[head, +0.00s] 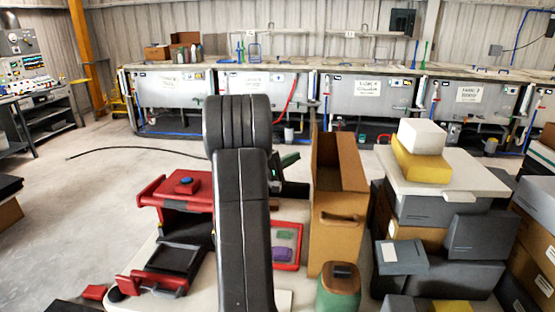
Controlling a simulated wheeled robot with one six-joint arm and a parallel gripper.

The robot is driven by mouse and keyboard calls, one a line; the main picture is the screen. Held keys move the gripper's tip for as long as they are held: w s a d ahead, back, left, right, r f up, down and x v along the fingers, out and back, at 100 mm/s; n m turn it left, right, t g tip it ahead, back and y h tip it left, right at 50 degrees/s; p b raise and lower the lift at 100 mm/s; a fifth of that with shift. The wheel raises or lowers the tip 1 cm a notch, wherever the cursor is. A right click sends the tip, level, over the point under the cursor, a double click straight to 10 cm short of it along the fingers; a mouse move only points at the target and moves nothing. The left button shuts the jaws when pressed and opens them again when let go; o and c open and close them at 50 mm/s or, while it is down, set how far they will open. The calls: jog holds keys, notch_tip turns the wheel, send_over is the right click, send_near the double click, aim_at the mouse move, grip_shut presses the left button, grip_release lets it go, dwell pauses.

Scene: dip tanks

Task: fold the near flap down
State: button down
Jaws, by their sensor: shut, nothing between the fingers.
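A tall tan cardboard carton (335,245) stands right of my arm on the light work surface. Its top is open, and brown panels (342,162) stand up at its far side and left edge. A dark slot or fold shows on the near face; I cannot tell for certain which panel is the near flap. My gripper (294,188) shows only as a small dark part just left of the carton, mostly hidden behind my black arm. It is shut and empty. I cannot tell whether it touches the carton.
A red and black fixture (182,203) and a red-rimmed tray (288,262) are left of the carton. A green jar with brown lid (340,290) stands close before it. Grey boxes (462,268) are stacked right. Dip tanks (255,95) line the back.

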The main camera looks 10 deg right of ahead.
jog(key=d, duration=0.1)
jog(key=s+d, duration=0.1)
jog(key=shift+d+r+p, duration=0.35)
jog(key=shift+p, duration=0.05)
jog(key=shift+d+b, duration=0.15)
jog(key=shift+b, duration=0.4)
jog(key=d+m+y+b, duration=0.1)
jog(key=b, duration=0.1)
jog(key=d+m+g+y+b, duration=0.1)
jog(key=b, duration=0.1)
jog(key=s+d+r+m+g+y+b, duration=0.1)
jog(key=m+b, duration=0.1)
jog(key=shift+r, duration=0.1)
jog(key=s+d+f+m+y, duration=0.2)
jog(key=d+f+m+y, duration=0.1)
jog(key=d+m+y, duration=0.2)
jog(key=shift+d+f+y, duration=0.4)
jog(key=shift+d+y, duration=0.7)
jog(key=shift+y, duration=0.5)
jog(key=shift+s+f, duration=0.1)
